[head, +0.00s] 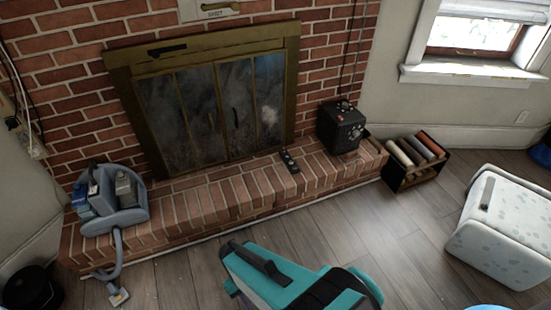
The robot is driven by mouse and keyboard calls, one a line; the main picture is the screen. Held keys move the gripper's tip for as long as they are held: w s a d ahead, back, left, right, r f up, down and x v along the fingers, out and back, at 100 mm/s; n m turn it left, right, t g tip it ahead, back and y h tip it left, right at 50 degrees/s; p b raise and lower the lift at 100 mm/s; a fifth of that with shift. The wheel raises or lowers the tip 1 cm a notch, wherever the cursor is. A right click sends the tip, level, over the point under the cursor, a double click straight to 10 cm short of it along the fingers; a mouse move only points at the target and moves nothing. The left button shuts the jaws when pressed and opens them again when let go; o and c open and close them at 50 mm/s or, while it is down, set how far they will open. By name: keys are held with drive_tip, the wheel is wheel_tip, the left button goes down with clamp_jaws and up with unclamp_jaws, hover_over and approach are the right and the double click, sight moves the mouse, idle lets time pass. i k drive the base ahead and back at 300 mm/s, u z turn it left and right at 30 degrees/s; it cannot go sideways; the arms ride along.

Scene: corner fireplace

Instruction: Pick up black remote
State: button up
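The black remote (289,161) lies on the raised brick hearth (225,192), just in front of the right part of the fireplace doors. It is a slim dark bar with small lighter marks on its upper face. It lies apart from the black box-shaped heater to its right. Nothing covers it. My gripper is not in view, so its state does not show.
A black heater (341,127) and a grey-blue portable cleaner (112,198) stand on the hearth. A teal and black appliance-like object (300,285) fills the lower middle foreground. A small rack (413,158) and white speckled bin (502,225) stand right. Floor between is clear.

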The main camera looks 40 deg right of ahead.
sight(282, 156)
drive_tip(key=u, duration=0.2)
drive_tip(key=i, duration=1.05)
drive_tip(key=z, duration=0.1)
